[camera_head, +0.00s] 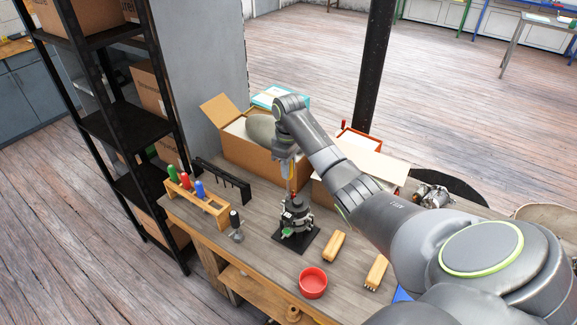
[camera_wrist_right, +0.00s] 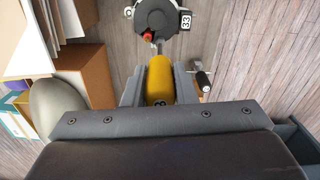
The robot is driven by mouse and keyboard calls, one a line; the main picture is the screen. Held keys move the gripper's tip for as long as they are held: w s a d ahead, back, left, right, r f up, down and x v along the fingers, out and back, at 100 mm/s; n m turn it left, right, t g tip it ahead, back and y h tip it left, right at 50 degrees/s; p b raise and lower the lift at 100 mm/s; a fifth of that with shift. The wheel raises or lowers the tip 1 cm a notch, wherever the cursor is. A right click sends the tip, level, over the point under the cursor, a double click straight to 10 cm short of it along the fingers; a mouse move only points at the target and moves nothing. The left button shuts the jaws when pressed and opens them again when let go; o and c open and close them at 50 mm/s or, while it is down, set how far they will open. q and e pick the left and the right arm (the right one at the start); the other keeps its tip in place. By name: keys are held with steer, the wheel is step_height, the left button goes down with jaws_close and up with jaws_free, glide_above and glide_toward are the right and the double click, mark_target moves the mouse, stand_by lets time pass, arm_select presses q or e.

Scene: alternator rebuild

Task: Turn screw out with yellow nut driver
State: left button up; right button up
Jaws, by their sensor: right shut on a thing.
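My right gripper (camera_head: 287,158) is shut on the yellow nut driver (camera_head: 291,171) and holds it upright, shaft down, over the alternator (camera_head: 296,214). The alternator sits on a black base plate (camera_head: 309,239) on the bench. In the right wrist view the yellow handle (camera_wrist_right: 159,78) lies between the two gripper fingers (camera_wrist_right: 160,88). Its shaft points to the edge of the grey alternator body (camera_wrist_right: 158,14), close to a small red part (camera_wrist_right: 148,36). The screw is too small or hidden, so I cannot tell whether the driver tip touches it. My left gripper is not in view.
A wooden rack (camera_head: 216,209) with green, red and blue handled drivers stands on the left. A black rack (camera_head: 222,177) and a black-handled tool (camera_head: 235,222) are nearby. A red bowl (camera_head: 313,283) and two wooden-backed brushes (camera_head: 334,246) lie in front. Open cardboard boxes (camera_head: 248,157) stand behind.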

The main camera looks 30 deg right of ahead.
steer(key=m, duration=0.6)
steer(key=shift+m, duration=0.3)
steer(key=m, duration=0.7)
steer(key=shift+m, duration=0.3)
steer(key=m, duration=0.6)
steer(key=shift+a, duration=0.1)
steer(key=m, duration=0.6)
steer(key=shift+w, duration=0.1)
steer(key=shift+f, duration=0.55)
